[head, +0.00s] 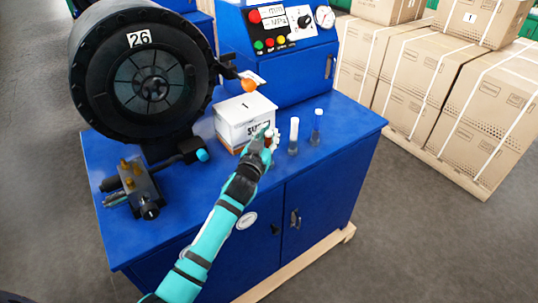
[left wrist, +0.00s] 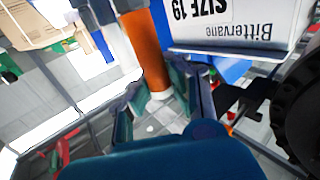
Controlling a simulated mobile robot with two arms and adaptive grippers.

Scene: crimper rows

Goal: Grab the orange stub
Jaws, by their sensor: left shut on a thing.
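The orange stub (left wrist: 145,45) is an orange cylinder with a pale end, standing out between the fingers of my left gripper (left wrist: 158,88) in the left wrist view. My left gripper (head: 268,139) is shut on it, in front of the white box (head: 236,128) in the head view. There the fingers hide most of the stub, and only a small reddish-brown patch shows. I cannot tell whether the stub touches the bench top. My right gripper is not in view.
A large black crimper (head: 150,85) with an orange-knobbed lever (head: 249,85) stands left. A brass-fitted block (head: 140,188) sits front left.

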